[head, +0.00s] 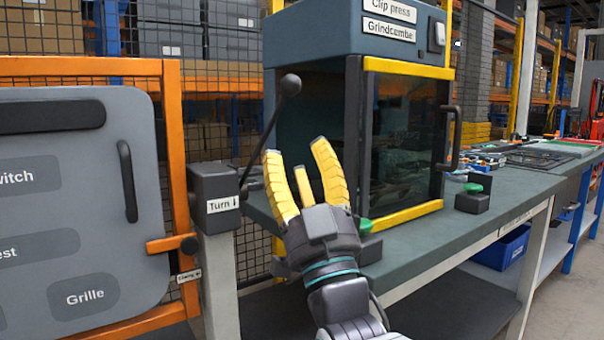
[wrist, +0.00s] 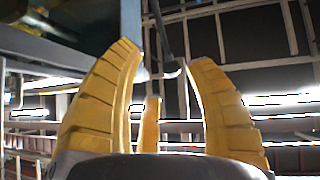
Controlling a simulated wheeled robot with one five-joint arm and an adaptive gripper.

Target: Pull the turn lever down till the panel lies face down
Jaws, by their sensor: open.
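The turn lever (head: 268,128) is a thin dark rod with a round black knob at its top. It slants up and right from a dark box labelled "Turn" with a down arrow (head: 214,195). The grey panel (head: 100,220) stands upright at the left, its labelled face towards me. My gripper (head: 298,155) is open and empty, its yellow fingers pointing up, below the knob and right of the rod in the head view. The wrist view shows the open fingers (wrist: 165,80) with a dark rod beyond them; I cannot tell whether it is the lever.
An orange frame (head: 172,150) with mesh stands beside the panel, with a small latch (head: 170,243) at its edge. A green button (head: 473,188) sits on the bench.

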